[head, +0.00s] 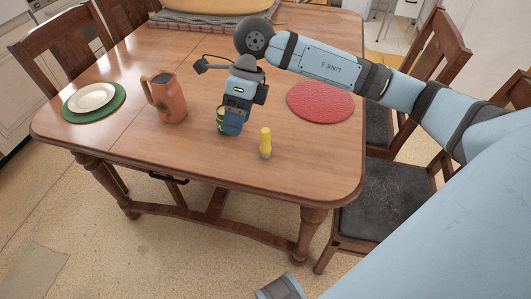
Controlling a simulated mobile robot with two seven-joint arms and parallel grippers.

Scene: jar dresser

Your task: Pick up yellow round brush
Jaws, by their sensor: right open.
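The yellow round brush (265,139) stands upright near the front edge of the wooden table, with a yellow upper part and a paler lower end. My right gripper (231,130) points down over the table, just left of the brush and apart from it. It is open. A green and yellow item (221,113) shows partly behind the fingers; the gripper hides much of it, and I cannot tell whether they touch. My left gripper is not in view.
On the wooden table (215,165), a brown pitcher (170,103) stands to the left, beside a white plate (91,97) on a green mat (73,113). A red round mat (320,102) lies to the right. Chairs surround the table. The front strip of tabletop is clear.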

